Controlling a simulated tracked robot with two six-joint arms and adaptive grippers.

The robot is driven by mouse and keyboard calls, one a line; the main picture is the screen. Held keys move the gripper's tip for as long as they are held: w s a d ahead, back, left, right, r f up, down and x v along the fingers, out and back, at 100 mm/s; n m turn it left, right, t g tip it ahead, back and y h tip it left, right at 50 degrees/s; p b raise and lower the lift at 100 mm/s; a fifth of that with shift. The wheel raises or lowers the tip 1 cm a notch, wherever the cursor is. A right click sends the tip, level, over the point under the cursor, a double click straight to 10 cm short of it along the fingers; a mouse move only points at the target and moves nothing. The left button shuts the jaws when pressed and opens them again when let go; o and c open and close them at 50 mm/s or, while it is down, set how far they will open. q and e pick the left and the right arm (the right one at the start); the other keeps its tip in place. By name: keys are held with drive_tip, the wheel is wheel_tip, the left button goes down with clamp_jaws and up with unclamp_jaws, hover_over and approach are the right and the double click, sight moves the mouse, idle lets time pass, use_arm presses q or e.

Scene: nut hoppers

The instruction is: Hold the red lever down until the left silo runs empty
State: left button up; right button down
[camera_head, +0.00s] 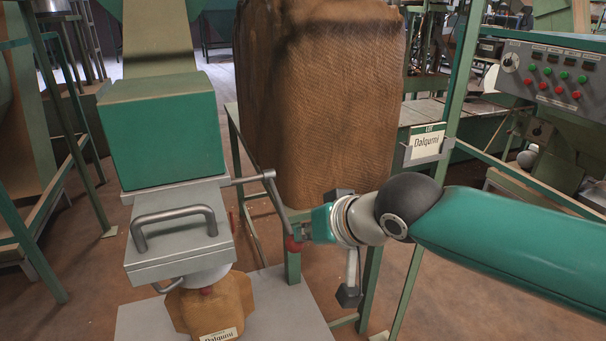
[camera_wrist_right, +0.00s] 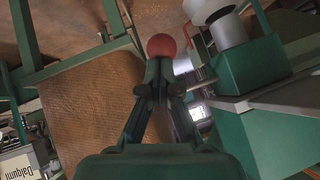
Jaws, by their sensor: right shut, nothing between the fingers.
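The lever (camera_head: 278,205) is a grey rod on the right side of the silo outlet, slanting down to a red ball knob (camera_head: 294,244). My right gripper (camera_head: 302,232) is at the knob, shut and empty. In the right wrist view the red knob (camera_wrist_right: 161,46) sits just beyond the closed fingertips (camera_wrist_right: 160,66); I cannot tell whether they touch. The green silo body (camera_head: 165,135) stands above a grey outlet box (camera_head: 180,250) with a bar handle. The silo's inside and any nuts are hidden. My left gripper is not in view.
A brown bag (camera_head: 212,305) labelled Dalqumi sits under the outlet on a grey plate (camera_head: 280,310). A large brown woven sack (camera_head: 330,110) stands behind the lever. Green frame posts and a Dalqumi sign (camera_head: 427,143) are near my right arm. A control panel (camera_head: 555,75) is at right.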

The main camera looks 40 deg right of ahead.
drive_tip(key=w+d+r+p+v, duration=0.1)
drive_tip(key=p+v, duration=0.4)
drive_tip(key=v, duration=0.8)
idle(0.7)
